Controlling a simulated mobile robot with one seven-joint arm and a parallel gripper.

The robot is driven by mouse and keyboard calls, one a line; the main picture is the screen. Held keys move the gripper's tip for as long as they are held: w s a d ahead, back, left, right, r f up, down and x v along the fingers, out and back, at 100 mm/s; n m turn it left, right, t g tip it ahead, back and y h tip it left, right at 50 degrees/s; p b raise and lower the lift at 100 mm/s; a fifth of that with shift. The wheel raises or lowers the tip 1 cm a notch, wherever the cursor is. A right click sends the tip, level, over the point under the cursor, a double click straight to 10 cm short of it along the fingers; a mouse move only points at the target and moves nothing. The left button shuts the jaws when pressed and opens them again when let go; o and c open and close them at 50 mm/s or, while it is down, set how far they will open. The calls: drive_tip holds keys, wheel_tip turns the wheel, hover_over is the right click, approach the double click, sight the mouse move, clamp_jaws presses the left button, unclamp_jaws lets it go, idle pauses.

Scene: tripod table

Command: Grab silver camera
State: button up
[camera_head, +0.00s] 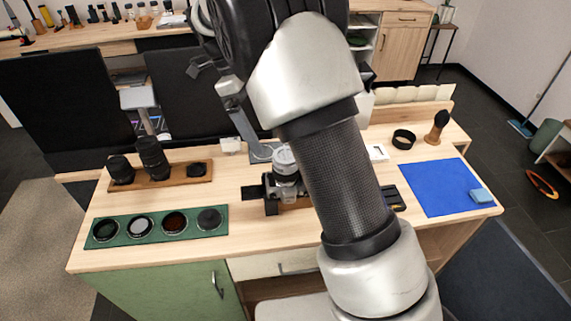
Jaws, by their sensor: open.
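The silver camera (286,168) sits near the middle of the table, just left of my forearm. It has a dark body with a silver, round upper part, and a black block juts out at its lower left. My forearm crosses in front of the area to its right and may hide part of it. My gripper (211,80) seems to show only partly at the upper left of my arm, above and behind the camera. It is open and apart from the camera; its fingertips are hard to make out.
A black ring (403,138) and a brush (437,125) stand at back right. Dark panels rise behind.

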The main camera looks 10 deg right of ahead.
drive_tip(key=x, duration=1.2)
drive_tip(key=shift+a+f, duration=0.1)
drive_tip(key=shift+f, duration=0.15)
drive_tip(key=shift+s+p+x, duration=0.2)
drive_tip(key=shift+p+x, duration=0.2)
drive_tip(key=shift+x, duration=2.35)
drive_tip(key=shift+r, duration=0.1)
drive_tip(key=shift+c, duration=0.3)
drive_tip(key=c, duration=1.4)
drive_tip(key=shift+r+m, duration=0.1)
drive_tip(key=shift+m, duration=0.2)
